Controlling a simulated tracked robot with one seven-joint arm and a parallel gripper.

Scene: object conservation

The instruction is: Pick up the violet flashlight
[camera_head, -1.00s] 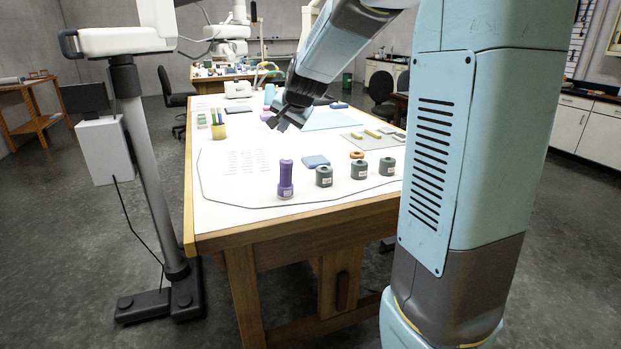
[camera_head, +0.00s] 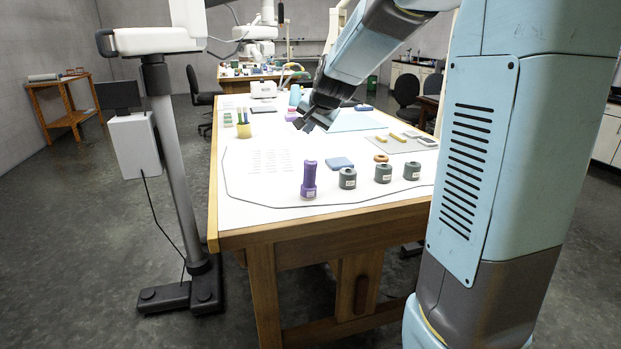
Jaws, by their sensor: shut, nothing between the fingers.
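The violet flashlight (camera_head: 309,178) stands upright near the front edge of the white-topped table (camera_head: 262,216), left of several dark green-grey cylinders. A small white label shows near its base. My gripper (camera_head: 306,126) hangs above the table, farther back than the flashlight and apart from it. It is shut and empty. My forearm comes in from the upper right.
Green-grey cylinders (camera_head: 347,178) stand just right of the flashlight. A grey-and-white stand (camera_head: 182,180) stands left of the table. The tabletop left of the flashlight is mostly clear.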

